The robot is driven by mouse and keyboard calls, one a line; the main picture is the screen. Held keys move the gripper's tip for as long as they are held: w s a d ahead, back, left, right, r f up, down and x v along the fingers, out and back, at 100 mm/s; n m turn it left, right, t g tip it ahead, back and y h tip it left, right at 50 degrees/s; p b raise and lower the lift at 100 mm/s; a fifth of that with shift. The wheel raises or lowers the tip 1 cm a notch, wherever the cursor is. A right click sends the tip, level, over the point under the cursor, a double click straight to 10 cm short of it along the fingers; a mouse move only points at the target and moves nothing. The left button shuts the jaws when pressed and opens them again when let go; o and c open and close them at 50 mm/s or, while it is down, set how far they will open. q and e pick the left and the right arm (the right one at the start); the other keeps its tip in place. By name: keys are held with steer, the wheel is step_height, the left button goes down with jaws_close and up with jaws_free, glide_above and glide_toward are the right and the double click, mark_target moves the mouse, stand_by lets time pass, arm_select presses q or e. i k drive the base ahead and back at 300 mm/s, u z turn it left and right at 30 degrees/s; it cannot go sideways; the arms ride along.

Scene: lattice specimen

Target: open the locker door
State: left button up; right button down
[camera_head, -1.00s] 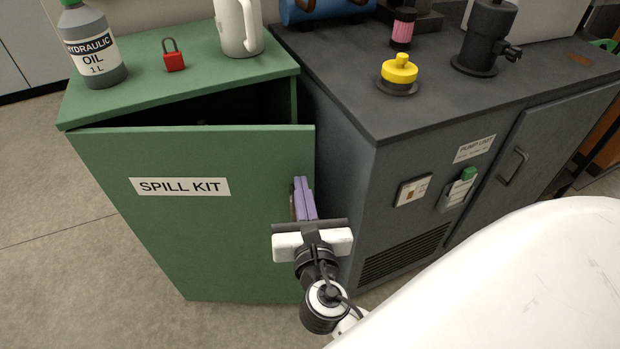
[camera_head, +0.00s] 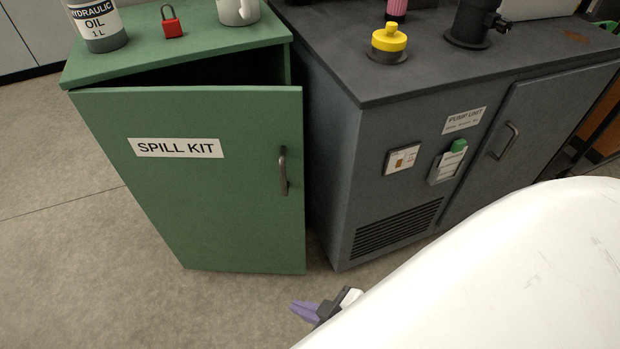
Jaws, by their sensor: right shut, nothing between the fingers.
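The green locker (camera_head: 215,52) stands at the left, labelled SPILL KIT on its door. Its door (camera_head: 215,215) is ajar, with a dark gap showing between the door's top edge and the locker top. The door handle (camera_head: 283,171) is a dark vertical bar near the door's right edge, and nothing touches it. My right gripper (camera_head: 296,308) has purple fingers, is shut and empty, and is low in front of the locker, below and apart from the door. My white body part hides most of its arm. My left gripper is not in view.
On the locker top are a hydraulic oil bottle (camera_head: 99,25), a red padlock (camera_head: 172,22) and a white jug (camera_head: 238,10). The grey pump unit cabinet (camera_head: 345,190) stands close at the right. Floor (camera_head: 100,240) is clear left of the locker.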

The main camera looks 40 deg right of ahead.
mark_target(218, 172)
steer(key=z, duration=0.3)
steer(key=i, duration=0.65)
steer(key=z, duration=0.8)
